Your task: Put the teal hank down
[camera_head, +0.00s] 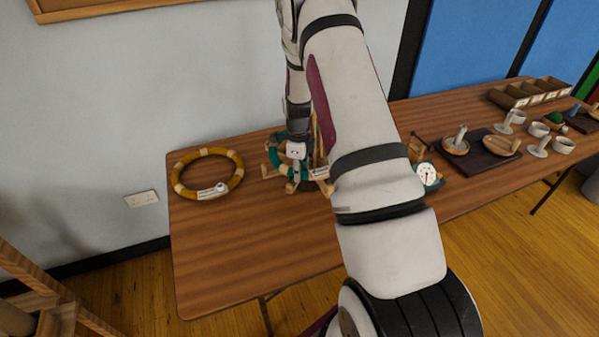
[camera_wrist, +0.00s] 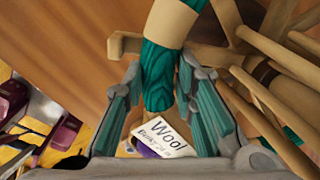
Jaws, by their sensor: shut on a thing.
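The teal hank is a ring of teal yarn with cream bands. In the head view the hank (camera_head: 274,157) shows at the back of the table, partly hidden by my arm, among pale wooden pegs. In the wrist view a teal length of the hank (camera_wrist: 161,62) runs between the fingers of my gripper (camera_wrist: 160,80), which is shut on it. A white tag reading "Wool" (camera_wrist: 166,135) lies at the hank, close to the fingers. My gripper also shows in the head view (camera_head: 297,165), small and partly hidden. I cannot tell whether the hank touches the pegs or table.
A wooden stand with pegs (camera_wrist: 285,62) is right beside my gripper. A mustard hank (camera_head: 236,173) lies flat at the table's left end. A dial scale (camera_head: 428,174) stands right of my arm, with dark boards and cups beyond. The table's front left (camera_head: 245,240) is bare.

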